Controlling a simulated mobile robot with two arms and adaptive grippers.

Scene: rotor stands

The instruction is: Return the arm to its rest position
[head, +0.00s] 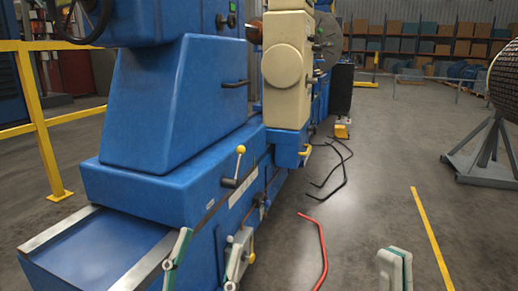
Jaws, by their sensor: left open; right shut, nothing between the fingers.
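My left gripper (208,262) shows at the bottom, left of centre. Its two grey-green fingers stand well apart with nothing between them, in front of the side of the blue machine (160,180). I cannot tell whether a finger touches the machine. My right gripper (394,268) shows at the bottom right, over the open floor. Its fingers are together and hold nothing. The arms behind both grippers are out of view.
The blue machine with a cream block (288,65) fills the left and centre. A yellow rail (42,125) stands at left. A red hose (322,250) and black hoses (340,165) lie on the floor. A grey stand (488,165) is at right.

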